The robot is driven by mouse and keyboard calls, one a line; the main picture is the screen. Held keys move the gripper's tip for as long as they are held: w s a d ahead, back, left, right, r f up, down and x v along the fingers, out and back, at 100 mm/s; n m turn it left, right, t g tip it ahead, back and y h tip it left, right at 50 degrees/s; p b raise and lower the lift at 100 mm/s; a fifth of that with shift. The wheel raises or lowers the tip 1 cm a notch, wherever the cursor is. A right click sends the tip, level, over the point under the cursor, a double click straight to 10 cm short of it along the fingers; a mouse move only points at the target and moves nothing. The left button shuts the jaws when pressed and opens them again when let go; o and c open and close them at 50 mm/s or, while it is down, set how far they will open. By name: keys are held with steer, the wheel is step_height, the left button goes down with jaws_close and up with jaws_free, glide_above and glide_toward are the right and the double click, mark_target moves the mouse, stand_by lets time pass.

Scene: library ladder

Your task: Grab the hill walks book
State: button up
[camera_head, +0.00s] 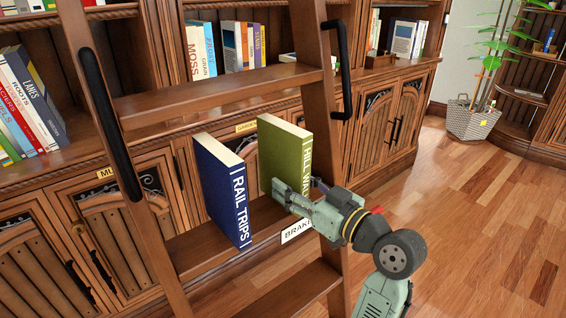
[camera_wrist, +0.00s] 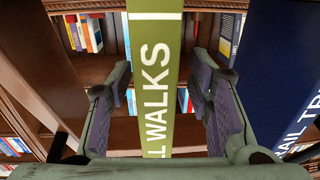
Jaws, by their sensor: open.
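The green hill walks book (camera_head: 284,152) stands upright on a ladder step, its spine lettered "HILL WA..." in the head view. In the wrist view the green spine (camera_wrist: 156,84) shows "LL WALKS" and lies between my two fingers. My gripper (camera_head: 284,197) is at the lower part of the book's spine in the head view. In the wrist view my gripper (camera_wrist: 165,88) is open, with a gap showing on each side of the spine. The lower end of the spine is hidden by my gripper.
The blue Rail Trips book (camera_head: 222,190) stands upright on the same step, left of the green one; it is at the right in the wrist view (camera_wrist: 284,75). The ladder's right rail (camera_head: 318,100) rises close by. Shelves of books stand behind. Open floor (camera_head: 480,220) lies right.

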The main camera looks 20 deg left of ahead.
mark_target(283, 177)
steer(key=shift+p+x, duration=0.4)
steer(key=shift+x, duration=1.55)
steer(key=shift+w, duration=0.1)
steer(key=shift+d, duration=0.1)
steer(key=shift+c, duration=0.4)
jaws_close()
